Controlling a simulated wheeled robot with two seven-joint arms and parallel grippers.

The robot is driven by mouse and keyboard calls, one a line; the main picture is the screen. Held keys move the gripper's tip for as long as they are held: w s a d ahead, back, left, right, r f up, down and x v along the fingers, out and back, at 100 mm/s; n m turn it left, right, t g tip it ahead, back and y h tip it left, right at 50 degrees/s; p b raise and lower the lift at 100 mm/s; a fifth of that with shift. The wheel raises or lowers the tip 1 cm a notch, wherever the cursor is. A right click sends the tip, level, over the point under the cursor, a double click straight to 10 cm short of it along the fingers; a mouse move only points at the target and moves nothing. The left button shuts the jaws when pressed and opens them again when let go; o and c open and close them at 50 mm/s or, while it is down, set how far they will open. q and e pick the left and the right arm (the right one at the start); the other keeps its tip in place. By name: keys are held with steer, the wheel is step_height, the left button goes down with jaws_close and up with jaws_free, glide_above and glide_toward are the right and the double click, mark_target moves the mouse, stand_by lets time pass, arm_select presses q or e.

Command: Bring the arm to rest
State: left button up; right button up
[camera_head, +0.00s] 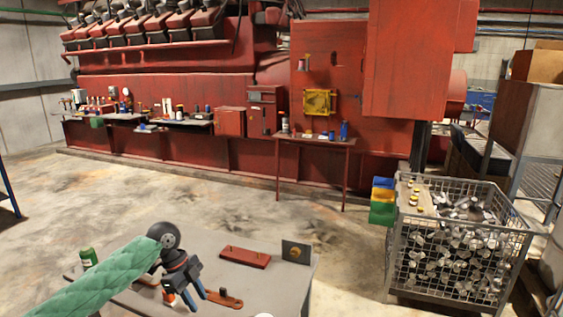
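My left arm, in a green quilted sleeve (100,279), reaches in from the lower left over a grey table (212,243). My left gripper (187,299) points down over the table's near part. Its fingers stand apart, and I see nothing held between them. A rust-coloured flat part (225,300) lies just right of the fingers; I cannot tell whether they touch it. My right gripper is not in view.
A green can (88,257) stands at the table's left. A red block (245,257) and a dark upright plate (295,251) are at its right. A wire crate of metal parts (405,245) stands further right. The floor behind the table is clear.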

arm_select(q)
steer(key=s+d+f+n+t, duration=0.3)
steer(key=s+d+f+n, duration=0.65)
steer(key=s+f, duration=0.6)
steer(key=s+a+f+n+t+y, duration=0.15)
steer(key=s+a+n, duration=0.3)
steer(key=s, duration=0.55)
steer(key=s+a+f+n+t+y, duration=0.1)
steer(key=s+a+n+y, duration=0.2)
steer(key=s+n, duration=0.45)
step_height(320, 180, down, 25)
steer(key=d+m+g, duration=0.2)
steer(key=s+f, duration=0.3)
steer(key=f, duration=0.7)
steer(key=s+f, duration=0.4)
steer(key=f, duration=0.6)
steer(key=shift+s+d+h, duration=0.25)
steer(key=shift+d+h, duration=0.2)
steer(key=shift+w+r, duration=0.1)
steer(key=shift+r, duration=0.05)
